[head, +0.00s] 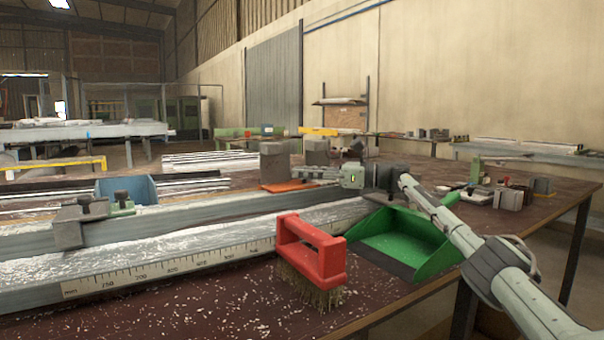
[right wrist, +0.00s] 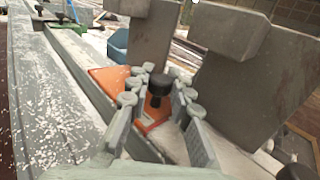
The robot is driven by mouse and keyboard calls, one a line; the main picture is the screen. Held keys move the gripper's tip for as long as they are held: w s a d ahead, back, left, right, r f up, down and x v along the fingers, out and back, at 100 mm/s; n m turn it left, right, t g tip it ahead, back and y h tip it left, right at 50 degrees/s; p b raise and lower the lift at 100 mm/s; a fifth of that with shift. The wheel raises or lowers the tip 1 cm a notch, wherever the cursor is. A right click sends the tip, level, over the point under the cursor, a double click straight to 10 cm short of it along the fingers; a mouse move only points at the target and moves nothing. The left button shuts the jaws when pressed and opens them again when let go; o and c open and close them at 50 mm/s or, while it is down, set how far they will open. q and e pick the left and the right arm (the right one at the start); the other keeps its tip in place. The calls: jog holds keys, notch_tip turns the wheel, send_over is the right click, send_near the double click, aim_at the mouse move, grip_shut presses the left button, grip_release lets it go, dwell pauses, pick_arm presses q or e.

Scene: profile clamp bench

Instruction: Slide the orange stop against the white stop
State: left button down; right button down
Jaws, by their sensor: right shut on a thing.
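The orange stop (head: 290,185) is a flat orange piece on the profile bench, at the foot of grey blocks. In the right wrist view the orange stop (right wrist: 112,80) has an upright black knob (right wrist: 159,86). My right gripper (head: 303,173) reaches in from the right. In the right wrist view its fingers (right wrist: 154,82) are closed around the knob from both sides and hide part of the orange piece. I cannot make out a clearly white stop. My left gripper is not in view.
Grey blocks (head: 273,163) stand close to the gripper. Left along the rail are a grey clamp block (head: 67,228), a green knobbed piece (head: 122,205) and a blue bin (head: 140,188). A red brush (head: 312,250) and green dustpan (head: 402,240) lie in front. White shavings cover the bench.

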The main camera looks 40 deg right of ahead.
jog(key=shift+d, duration=0.15)
jog(key=c, duration=1.3)
grip_release()
jog(key=shift+c, duration=0.2)
jog(key=shift+s, duration=0.1)
jog(key=v, duration=0.8)
